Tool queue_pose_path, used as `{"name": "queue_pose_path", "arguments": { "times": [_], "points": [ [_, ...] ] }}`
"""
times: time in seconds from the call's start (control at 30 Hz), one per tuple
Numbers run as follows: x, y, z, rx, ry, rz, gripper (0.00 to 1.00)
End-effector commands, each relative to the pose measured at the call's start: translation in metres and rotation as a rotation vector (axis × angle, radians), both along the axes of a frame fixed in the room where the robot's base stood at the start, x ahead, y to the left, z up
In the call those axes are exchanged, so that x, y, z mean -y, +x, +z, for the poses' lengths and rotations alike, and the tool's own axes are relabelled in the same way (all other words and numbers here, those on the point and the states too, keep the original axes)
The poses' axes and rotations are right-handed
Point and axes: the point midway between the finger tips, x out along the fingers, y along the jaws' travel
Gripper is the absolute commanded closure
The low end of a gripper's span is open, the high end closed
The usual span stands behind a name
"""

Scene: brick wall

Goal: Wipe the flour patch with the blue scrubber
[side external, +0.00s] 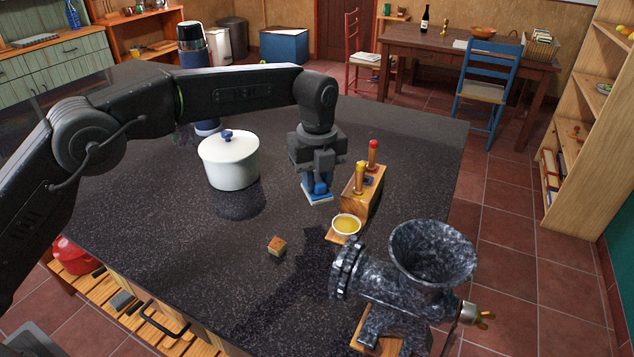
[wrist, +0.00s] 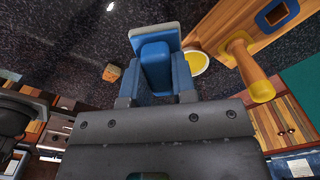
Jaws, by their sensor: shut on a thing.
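My gripper (side external: 317,180) points down over the dark speckled counter (side external: 190,265) and is shut on the blue scrubber (side external: 321,189). The scrubber has a blue handle and a pale-edged base, low at the counter surface; I cannot tell if it touches. In the wrist view the scrubber (wrist: 155,60) stands between the fingers (wrist: 157,90), its pale edge at the far end. I cannot make out a flour patch in either view.
A wooden block with red and yellow handles (side external: 362,192) stands close right of my gripper. A bowl of yellow liquid (side external: 346,225), a wooden cube (side external: 277,246) and a dark grinder (side external: 405,275) are nearer. A white lidded pot (side external: 229,162) stands left. Open counter lies front left.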

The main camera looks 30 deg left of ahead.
Motion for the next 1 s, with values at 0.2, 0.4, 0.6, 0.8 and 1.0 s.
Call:
{"name": "queue_pose_path", "arguments": {
  "times": [0.2,0.4,0.6,0.8,1.0],
  "points": [
    [0.000,0.000,0.001,0.001,0.000,0.000,0.94],
    [0.000,0.001,0.013,0.003,-0.001,0.000,0.94],
    [0.000,0.001,0.029,0.003,-0.001,0.000,0.94],
    [0.000,0.000,0.030,0.001,0.000,0.000,0.94],
    [0.000,0.000,0.030,0.002,-0.001,0.000,0.94]
  ]
}}
